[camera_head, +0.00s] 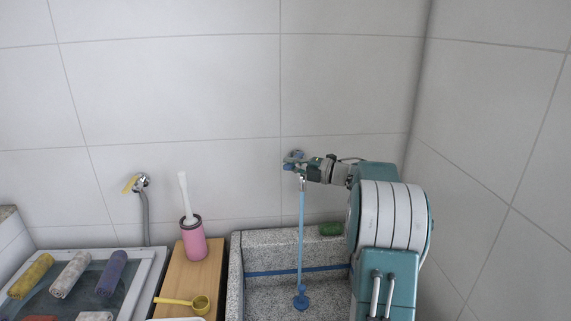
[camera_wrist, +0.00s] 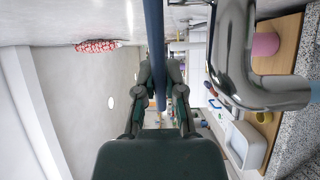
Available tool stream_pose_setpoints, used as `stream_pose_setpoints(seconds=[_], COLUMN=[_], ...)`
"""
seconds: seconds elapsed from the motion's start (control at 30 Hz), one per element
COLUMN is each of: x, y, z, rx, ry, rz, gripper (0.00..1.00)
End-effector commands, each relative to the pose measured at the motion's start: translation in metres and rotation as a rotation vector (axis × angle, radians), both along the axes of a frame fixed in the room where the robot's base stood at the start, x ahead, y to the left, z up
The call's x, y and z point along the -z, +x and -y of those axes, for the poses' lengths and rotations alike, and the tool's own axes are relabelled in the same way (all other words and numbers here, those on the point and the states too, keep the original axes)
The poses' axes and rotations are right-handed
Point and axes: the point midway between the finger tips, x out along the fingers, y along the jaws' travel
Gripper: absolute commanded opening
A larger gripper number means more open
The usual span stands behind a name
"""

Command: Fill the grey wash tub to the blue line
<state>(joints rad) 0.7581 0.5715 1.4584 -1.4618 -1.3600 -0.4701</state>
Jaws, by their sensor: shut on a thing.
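The grey speckled wash tub (camera_head: 262,257) stands at lower centre in the head view, with a blue line (camera_head: 275,272) around its inside wall. A thin blue stream (camera_head: 301,225) runs from the wall tap (camera_head: 295,157) down into the tub, ending at a blue shape (camera_head: 301,301) near the bottom. I cannot make out a water level. My gripper (camera_head: 306,168) is at the tap. In the wrist view my gripper (camera_wrist: 160,85) is shut on the blue tap handle (camera_wrist: 154,40), which passes between its fingers. The chrome spout (camera_wrist: 262,92) curves close on the right.
Left of the tub, a wooden board (camera_head: 178,273) carries a pink brush holder (camera_head: 193,243) and a yellow ladle (camera_head: 185,303). Further left is a basin (camera_head: 150,270) with rolled cloths. A green sponge (camera_head: 331,229) sits on the tub's back rim. A side wall closes the right.

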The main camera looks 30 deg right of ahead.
Motion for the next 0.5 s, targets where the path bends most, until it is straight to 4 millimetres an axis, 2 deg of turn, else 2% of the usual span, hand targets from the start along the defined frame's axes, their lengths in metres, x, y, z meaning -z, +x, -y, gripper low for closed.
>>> stream_pose_setpoints(seconds=[0.03, 0.5], x=[0.0068, 0.0068], y=[-0.0021, -0.0110], z=[0.0041, 0.0105], rx=[-0.029, -0.206], ry=[0.003, 0.002], rz=[-0.012, -0.013], gripper=[0.00, 0.00])
